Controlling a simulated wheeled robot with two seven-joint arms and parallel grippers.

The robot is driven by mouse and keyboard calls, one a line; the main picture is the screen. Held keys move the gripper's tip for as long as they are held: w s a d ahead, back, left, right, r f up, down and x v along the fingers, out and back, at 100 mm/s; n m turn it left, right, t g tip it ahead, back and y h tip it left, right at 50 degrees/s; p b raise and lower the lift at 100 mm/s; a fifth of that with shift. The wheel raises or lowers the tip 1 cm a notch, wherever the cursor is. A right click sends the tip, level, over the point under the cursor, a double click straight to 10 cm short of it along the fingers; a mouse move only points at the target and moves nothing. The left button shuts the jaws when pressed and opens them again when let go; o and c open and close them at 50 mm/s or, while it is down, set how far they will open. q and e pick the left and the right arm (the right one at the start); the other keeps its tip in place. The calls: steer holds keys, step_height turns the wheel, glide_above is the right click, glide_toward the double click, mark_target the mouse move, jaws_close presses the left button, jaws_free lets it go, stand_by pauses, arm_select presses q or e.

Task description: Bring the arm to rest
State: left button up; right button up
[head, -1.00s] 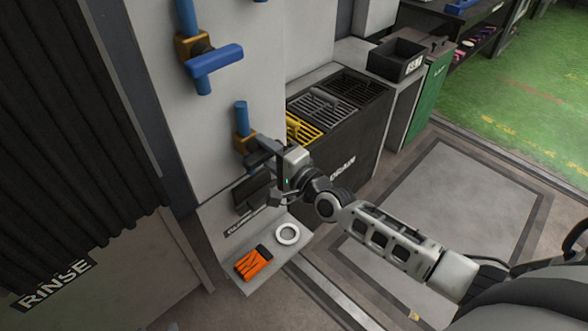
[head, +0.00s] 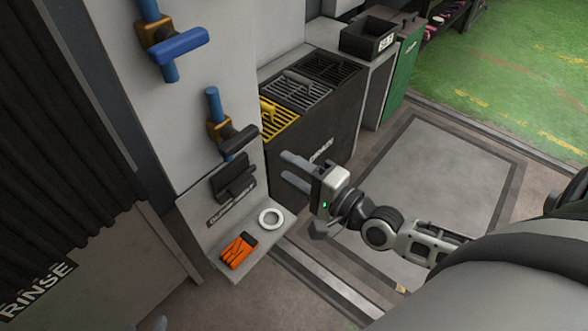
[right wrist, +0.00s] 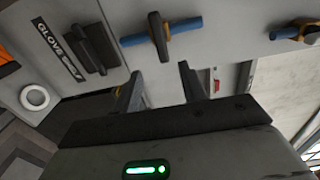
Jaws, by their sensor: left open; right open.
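My right gripper (head: 285,171) is open and empty, its two fingers pointing left toward the wall panel. It is apart from the black lever (head: 239,142) of the lower valve, with a clear gap between them. In the right wrist view this valve's black lever (right wrist: 158,36) is beyond the open fingers (right wrist: 163,82), on a blue pipe (right wrist: 187,27). Of my left gripper, only grey fingertips (head: 147,325) show at the bottom edge of the head view; the rest is cut off.
An upper valve with a blue handle (head: 180,47) sticks out of the wall panel. Below, a shelf (head: 208,243) holds orange gloves (head: 238,250) and a white ring (head: 270,218), beside a black holder (head: 233,180). The drain unit (head: 325,125) stands behind my right gripper. Floor at right is clear.

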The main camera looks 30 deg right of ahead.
steer(key=shift+a, duration=0.1)
steer(key=s+a+f+n+g+h, duration=0.3)
steer(key=s+a+f+n+g, duration=0.3)
steer(key=s+f+n, duration=0.4)
steer(key=a+n, duration=0.1)
steer(key=n, duration=0.5)
steer(key=shift+s+a+f+n, duration=0.15)
steer(key=shift+s+a+n, duration=0.05)
steer(key=shift+s+n, duration=0.15)
